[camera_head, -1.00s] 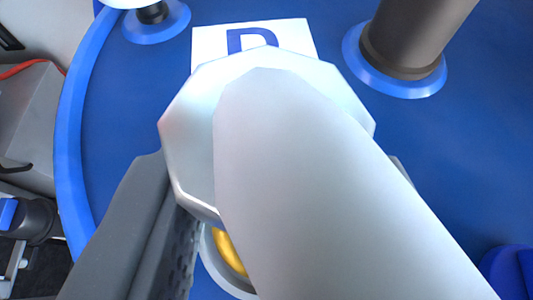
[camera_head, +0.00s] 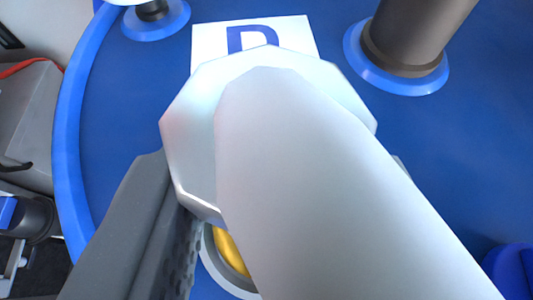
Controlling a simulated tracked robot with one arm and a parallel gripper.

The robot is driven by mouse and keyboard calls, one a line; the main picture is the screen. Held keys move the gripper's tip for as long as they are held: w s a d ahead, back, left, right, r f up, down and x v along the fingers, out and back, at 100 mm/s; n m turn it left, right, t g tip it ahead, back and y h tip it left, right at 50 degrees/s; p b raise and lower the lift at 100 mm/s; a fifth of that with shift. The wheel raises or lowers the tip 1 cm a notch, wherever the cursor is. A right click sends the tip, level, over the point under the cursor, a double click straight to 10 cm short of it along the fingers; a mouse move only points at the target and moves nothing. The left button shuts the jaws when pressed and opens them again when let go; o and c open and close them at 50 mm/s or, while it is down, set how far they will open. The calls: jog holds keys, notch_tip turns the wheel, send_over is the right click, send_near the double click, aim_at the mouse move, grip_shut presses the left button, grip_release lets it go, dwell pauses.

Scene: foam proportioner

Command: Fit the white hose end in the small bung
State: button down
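The white hose end (camera_head: 188,130) is a faceted collar in the middle of the view. Its thick white hose (camera_head: 330,200) runs from it down to the lower right. My gripper (camera_head: 285,160) is shut on the hose end; its dark grey left finger (camera_head: 130,235) lies along the collar's left side, and only a sliver of the right finger shows. Below the collar, a pale ring with a yellow inside (camera_head: 230,250) shows on the blue top; it may be the small bung. The hose hides most of it. I cannot tell whether the hose end touches it.
A white label with a blue letter (camera_head: 210,45) lies on the blue drum top (camera_head: 120,120) behind the collar. A dark pipe (camera_head: 410,35) rises at the upper right, and a black fitting (camera_head: 153,10) stands at the upper left. A blue part (camera_head: 510,268) sits at the lower right.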

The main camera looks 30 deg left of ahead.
jog(key=shift+f+b, duration=0.35)
jog(key=shift+f, duration=0.1)
jog(key=c, duration=1.4)
grip_release()
jog(key=shift+o, duration=0.2)
jog(key=p+v, duration=0.2)
jog(key=v, duration=0.9)
